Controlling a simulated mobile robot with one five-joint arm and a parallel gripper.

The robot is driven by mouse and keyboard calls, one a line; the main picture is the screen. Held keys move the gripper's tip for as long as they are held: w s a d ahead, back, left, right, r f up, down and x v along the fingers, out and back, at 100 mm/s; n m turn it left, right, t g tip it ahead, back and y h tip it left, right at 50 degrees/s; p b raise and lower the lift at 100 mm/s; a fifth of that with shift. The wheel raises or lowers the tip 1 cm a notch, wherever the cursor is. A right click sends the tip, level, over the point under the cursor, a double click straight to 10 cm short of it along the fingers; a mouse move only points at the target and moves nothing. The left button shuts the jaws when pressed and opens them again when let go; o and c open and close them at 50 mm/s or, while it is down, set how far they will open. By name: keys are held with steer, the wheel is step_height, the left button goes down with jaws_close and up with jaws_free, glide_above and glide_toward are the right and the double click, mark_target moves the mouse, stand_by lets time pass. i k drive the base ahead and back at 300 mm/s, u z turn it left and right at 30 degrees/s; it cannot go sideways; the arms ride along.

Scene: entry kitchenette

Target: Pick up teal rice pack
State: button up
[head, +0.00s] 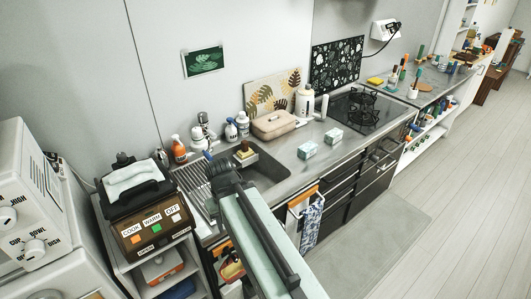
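Two small pale teal packs sit on the steel counter to the right of the sink. One pack (307,150) is nearer the sink and the other pack (333,137) is a little farther right, toward the stove. I cannot read either one, so I cannot tell which is the rice pack. My gripper (226,170) is dark and sits at the far end of my arm, over the sink area, left of both packs and apart from them. Its fingers are too unclear to show whether they are open.
The sink (266,168) holds a small yellowish item at its back edge. A beige case (274,124) and bottles stand behind it. A black gas hob (362,108) lies to the right. A patterned towel (311,222) hangs at the front. Bare counter surrounds the packs.

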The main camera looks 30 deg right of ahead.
mark_target(306, 150)
steer(key=u, duration=3.1)
steer(key=k, duration=2.45)
steer(key=z, duration=1.1)
steer(key=i, duration=1)
steer(key=u, duration=0.05)
